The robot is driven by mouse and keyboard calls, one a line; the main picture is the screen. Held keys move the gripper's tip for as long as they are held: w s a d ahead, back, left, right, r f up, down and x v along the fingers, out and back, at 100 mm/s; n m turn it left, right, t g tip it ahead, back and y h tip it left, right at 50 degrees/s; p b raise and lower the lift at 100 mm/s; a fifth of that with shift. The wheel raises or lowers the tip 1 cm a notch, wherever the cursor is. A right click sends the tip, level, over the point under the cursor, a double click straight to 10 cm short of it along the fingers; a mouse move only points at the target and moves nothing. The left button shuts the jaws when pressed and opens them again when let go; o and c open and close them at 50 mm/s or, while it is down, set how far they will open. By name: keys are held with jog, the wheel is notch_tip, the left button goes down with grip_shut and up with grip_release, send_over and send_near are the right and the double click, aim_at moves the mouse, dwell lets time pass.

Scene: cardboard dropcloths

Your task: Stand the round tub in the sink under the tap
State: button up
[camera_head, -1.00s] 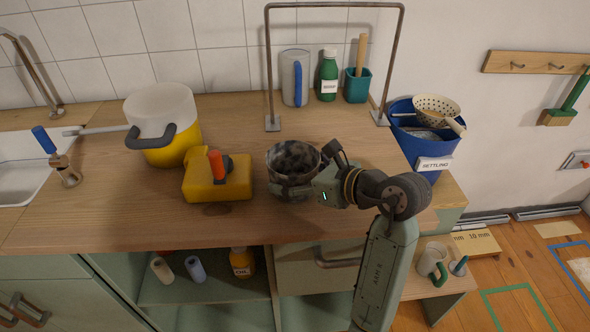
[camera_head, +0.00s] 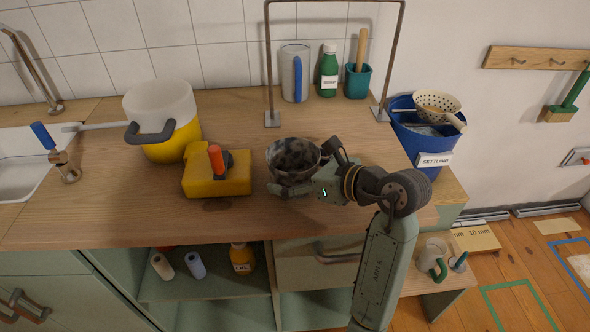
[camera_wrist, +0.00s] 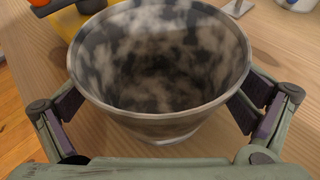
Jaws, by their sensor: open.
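The round tub (camera_head: 291,155) is mottled grey, black and cream, open at the top and upright on the wooden worktop (camera_head: 130,215). In the wrist view the empty-looking tub (camera_wrist: 160,65) fills the middle. My gripper (camera_head: 309,170) is open at the tub's right side, low on the worktop. In the wrist view my gripper (camera_wrist: 162,100) has one finger on each side of the tub; I cannot tell whether they touch it. The white sink (camera_head: 22,178) is at the far left, partly cut off by the frame. The metal tap (camera_head: 40,75) curves above its back edge.
A yellow-and-white pot (camera_head: 165,140) and a yellow can with an orange cap (camera_head: 222,180) stand between tub and sink. A metal frame (camera_head: 270,75) rises behind the tub. A mug (camera_head: 293,75) and green bottle (camera_head: 328,72) stand at the back. The front worktop is clear.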

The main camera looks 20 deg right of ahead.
jog(key=shift+r, duration=0.25)
jog(key=b+v, duration=0.3)
jog(key=v, duration=0.9)
jog(key=shift+f+b, duration=0.15)
jog(key=shift+b, duration=0.25)
